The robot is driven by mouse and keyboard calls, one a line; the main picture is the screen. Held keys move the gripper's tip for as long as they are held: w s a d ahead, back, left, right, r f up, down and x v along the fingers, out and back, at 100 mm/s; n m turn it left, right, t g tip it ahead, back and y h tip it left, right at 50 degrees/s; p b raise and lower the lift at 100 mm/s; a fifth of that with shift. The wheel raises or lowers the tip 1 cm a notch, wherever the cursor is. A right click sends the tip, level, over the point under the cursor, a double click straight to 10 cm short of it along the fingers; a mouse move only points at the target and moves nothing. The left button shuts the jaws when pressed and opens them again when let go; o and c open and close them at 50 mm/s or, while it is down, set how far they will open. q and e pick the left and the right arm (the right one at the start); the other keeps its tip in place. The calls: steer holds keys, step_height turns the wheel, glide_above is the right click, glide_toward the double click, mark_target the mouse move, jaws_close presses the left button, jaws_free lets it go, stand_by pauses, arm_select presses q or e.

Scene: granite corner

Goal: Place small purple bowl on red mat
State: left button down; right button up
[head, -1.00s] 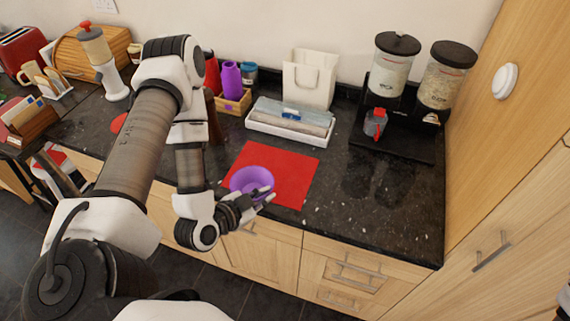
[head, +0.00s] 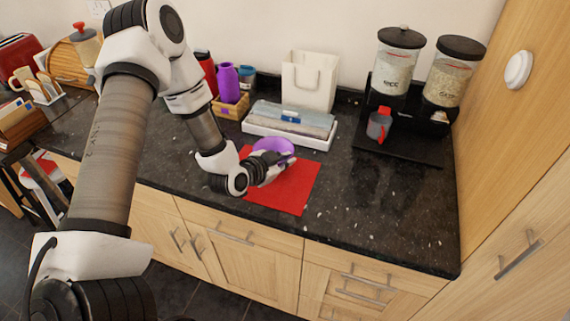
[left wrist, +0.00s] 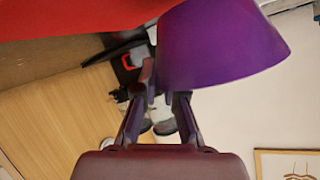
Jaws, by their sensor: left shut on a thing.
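The small purple bowl (head: 272,146) is over the back part of the red mat (head: 291,198), which lies flat on the dark counter. My left gripper (head: 284,161) is shut on the bowl from the front and partly hides it. In the left wrist view the bowl (left wrist: 215,42) is large at the gripper's fingers (left wrist: 158,85), and part of the red mat (left wrist: 70,15) shows at the top left. I cannot tell whether the bowl touches the mat. My right gripper is out of view.
A dispenser stand (head: 402,140) is at the right. The counter between mat and stand is clear.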

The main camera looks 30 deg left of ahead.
arm_select(q)
step_height(320, 180, down, 2)
steer(key=shift+a+f, duration=0.1)
steer(key=shift+f, duration=0.05)
steer(key=shift+f, duration=0.15)
steer(key=c, duration=1.3)
jaws_free()
steer(key=shift+o, duration=0.2)
steer(key=v, duration=0.5)
steer(key=shift+s+r, duration=0.3)
steer(key=p+v, duration=0.1)
steer(key=v, duration=0.5)
steer(key=shift+s, duration=0.2)
